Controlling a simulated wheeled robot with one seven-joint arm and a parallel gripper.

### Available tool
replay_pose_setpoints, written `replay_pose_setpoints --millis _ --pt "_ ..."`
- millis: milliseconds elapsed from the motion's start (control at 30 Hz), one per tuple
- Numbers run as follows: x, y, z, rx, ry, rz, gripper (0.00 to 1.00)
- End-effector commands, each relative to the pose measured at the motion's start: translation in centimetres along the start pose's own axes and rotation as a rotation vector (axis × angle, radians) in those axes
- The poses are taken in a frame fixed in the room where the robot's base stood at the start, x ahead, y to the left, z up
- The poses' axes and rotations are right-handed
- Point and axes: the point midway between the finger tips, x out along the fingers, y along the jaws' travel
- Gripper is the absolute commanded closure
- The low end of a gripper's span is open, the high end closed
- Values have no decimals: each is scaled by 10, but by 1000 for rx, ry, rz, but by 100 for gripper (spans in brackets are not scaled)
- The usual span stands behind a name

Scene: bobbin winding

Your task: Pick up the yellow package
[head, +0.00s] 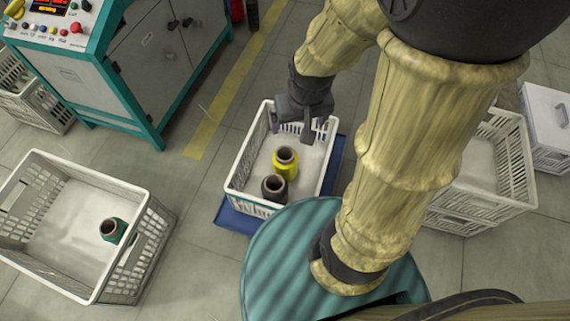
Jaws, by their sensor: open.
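The yellow package (284,168) is a yarn bobbin with a dark core top. It stands upright in the middle white crate (234,172). A black package (274,189) stands close in front of it, to its lower left in the picture. My gripper (292,132) points down over the far part of the same crate, behind the yellow package in the picture. Its fingers are spread apart with nothing seen between them. The gripper looks apart from the yellow package, though its exact height is hard to tell.
The middle crate rests on a blue base (229,216). A larger white crate (139,198) at left holds a green package (113,230). Another white crate (516,178) stands at right, partly behind my arm. A control cabinet (170,60) stands upper left. Grey floor lies between the left and middle crates.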

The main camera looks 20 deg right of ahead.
Motion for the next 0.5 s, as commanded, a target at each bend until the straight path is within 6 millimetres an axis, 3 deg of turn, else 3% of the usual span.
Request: replay_pose_setpoints --millis 267,500 --pt "48 -3 -35 119 -67 -6 0" --pt "103 -4 -58 229 -123 4 0"
